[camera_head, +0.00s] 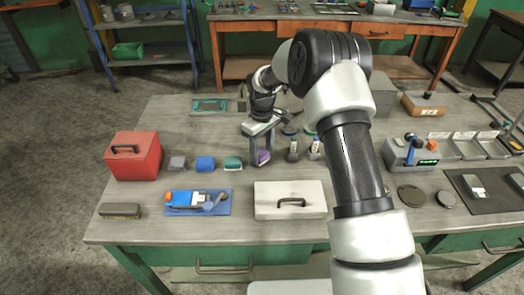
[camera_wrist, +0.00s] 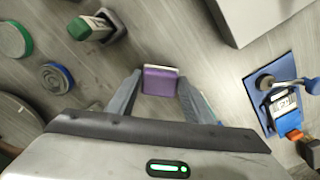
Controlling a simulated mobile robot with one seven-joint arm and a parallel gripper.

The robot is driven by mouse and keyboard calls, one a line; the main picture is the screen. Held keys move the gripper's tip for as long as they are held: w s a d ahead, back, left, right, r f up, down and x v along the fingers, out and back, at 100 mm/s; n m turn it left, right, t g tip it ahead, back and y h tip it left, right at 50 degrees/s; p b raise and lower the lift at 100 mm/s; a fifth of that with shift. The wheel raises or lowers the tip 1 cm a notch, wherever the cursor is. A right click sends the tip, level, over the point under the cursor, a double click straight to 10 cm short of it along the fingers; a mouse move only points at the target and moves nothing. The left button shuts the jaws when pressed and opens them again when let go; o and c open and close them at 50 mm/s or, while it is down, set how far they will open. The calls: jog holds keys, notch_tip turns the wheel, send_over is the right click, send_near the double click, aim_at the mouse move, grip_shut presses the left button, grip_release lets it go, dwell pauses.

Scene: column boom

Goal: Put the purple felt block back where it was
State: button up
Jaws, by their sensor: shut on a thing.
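The purple felt block (camera_wrist: 160,81) is between the two fingers of my gripper (camera_wrist: 158,98), which is shut on it. In the head view the purple felt block (camera_head: 263,157) is low at the table top, to the right of the teal block (camera_head: 233,163); my gripper (camera_head: 261,146) points down over it. I cannot tell whether the block touches the table. A blue block (camera_head: 205,164) and a grey block (camera_head: 178,163) stand further left in the same row.
A red box (camera_head: 133,155) stands at the left end of the row. Bare table shows between the row and the case.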

jog(key=shift+f, duration=0.1)
jog(key=o, duration=1)
